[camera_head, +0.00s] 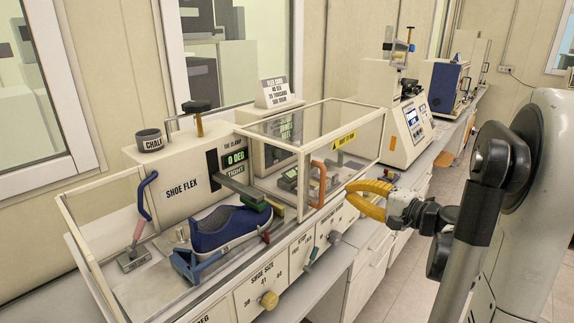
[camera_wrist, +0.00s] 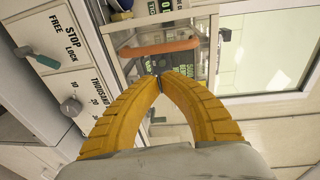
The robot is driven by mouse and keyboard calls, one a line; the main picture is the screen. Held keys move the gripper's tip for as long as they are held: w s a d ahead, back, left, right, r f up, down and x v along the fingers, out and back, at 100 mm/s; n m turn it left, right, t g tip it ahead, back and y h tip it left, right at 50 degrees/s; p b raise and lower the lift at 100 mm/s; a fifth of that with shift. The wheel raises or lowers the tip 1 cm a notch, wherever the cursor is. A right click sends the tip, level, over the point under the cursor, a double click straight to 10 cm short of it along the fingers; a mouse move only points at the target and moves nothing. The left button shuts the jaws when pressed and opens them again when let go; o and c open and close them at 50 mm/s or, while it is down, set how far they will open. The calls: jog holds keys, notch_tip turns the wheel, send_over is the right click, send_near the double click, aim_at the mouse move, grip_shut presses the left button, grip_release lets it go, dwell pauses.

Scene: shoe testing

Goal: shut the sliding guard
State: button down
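The sliding guard (camera_head: 345,125) is a clear box with a cream frame. It stands over the right part of the shoe flex machine (camera_head: 180,190), and the shoe bay to its left is uncovered. Its orange handle (camera_head: 322,178) is on the front left edge; it also shows as an orange bar in the wrist view (camera_wrist: 160,47). My gripper (camera_head: 350,193) has yellow fingers and is to the right of the handle, apart from it. In the wrist view the fingertips (camera_wrist: 161,79) come together with nothing between them, and the handle lies beyond them.
A blue shoe (camera_head: 225,228) is mounted in the bay, under a clamp arm. A blue-handled lever (camera_head: 147,195) stands to its left. Other lab machines (camera_head: 408,125) stand farther along the bench.

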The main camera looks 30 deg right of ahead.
aim_at(318, 173)
jog(key=shift+m+t+h, duration=0.3)
jog(key=shift+m+t, duration=0.1)
jog(key=shift+t, duration=0.2)
jog(key=x, duration=0.4)
jog(key=r+x, duration=0.1)
jog(key=x, duration=0.1)
jog(key=shift+w+a+r+b, duration=0.1)
jog(key=shift+w+a+b, duration=0.2)
jog(key=shift+a+b, duration=0.15)
jog(key=shift+s+a, duration=0.1)
